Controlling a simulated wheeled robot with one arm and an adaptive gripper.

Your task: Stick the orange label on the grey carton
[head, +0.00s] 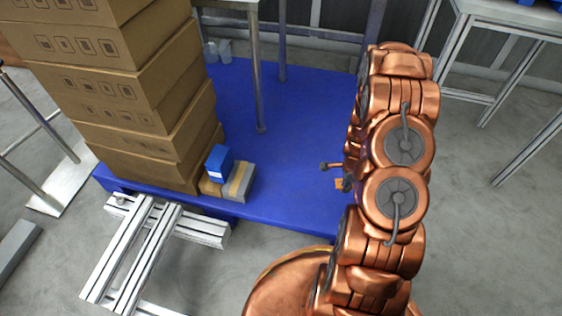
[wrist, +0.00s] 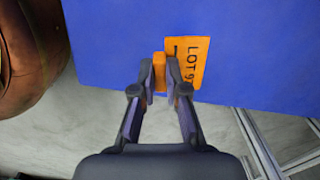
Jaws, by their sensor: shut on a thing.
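The orange label (wrist: 198,48) has dark "LOT" lettering, and my gripper (wrist: 161,78) is shut on an orange part at its left side. The right finger covers part of the label. In the head view my gripper (head: 337,174) is over the right part of the blue platform, with a small bit of the label (head: 340,184) showing beside it. The grey carton (head: 245,183) has a tan strip across it and sits at the platform's front edge, well to the left of my gripper and apart from it.
A tall stack of brown cartons (head: 140,90) stands left of the grey carton. A small blue box (head: 219,162) is close beside it. The blue platform (head: 300,120) is clear between the grey carton and my arm. A metal table leg (head: 256,80) stands behind.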

